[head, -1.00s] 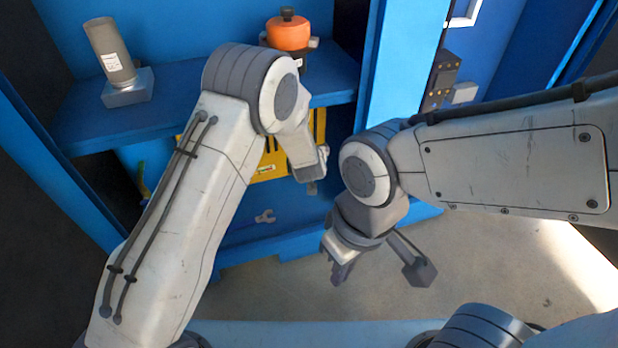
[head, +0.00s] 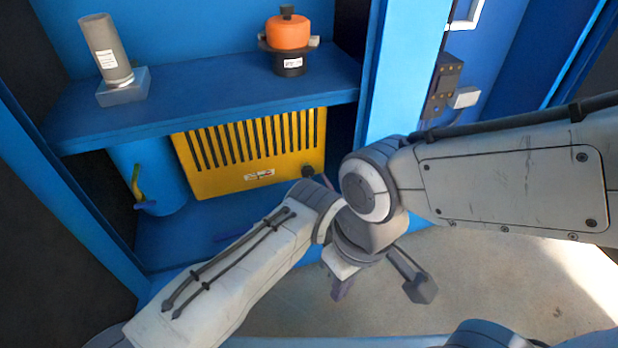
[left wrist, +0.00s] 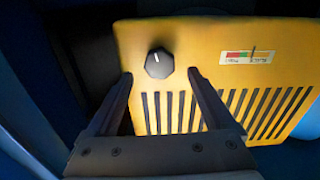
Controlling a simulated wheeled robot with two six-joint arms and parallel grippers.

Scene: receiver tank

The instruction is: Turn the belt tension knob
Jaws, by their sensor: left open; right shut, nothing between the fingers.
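The belt tension knob (left wrist: 159,63) is black and round with a white pointer line, on a yellow slotted cover (left wrist: 205,40). In the head view, the knob (head: 312,172) shows at the cover's lower right corner, and the cover (head: 183,150) sits under a blue shelf. In the left wrist view, my left gripper (left wrist: 160,73) is open. Its fingertips stand on either side of the knob, apart from it. In the head view, its fingers are mostly hidden behind my arms.
A label (left wrist: 249,57) with a coloured scale and a dark mark is beside the knob. The blue shelf (head: 200,108) above holds a grey cylinder (head: 106,50) and an orange-topped part (head: 288,35). A blue tank (head: 150,175) stands left of the cover. My right arm crosses at right.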

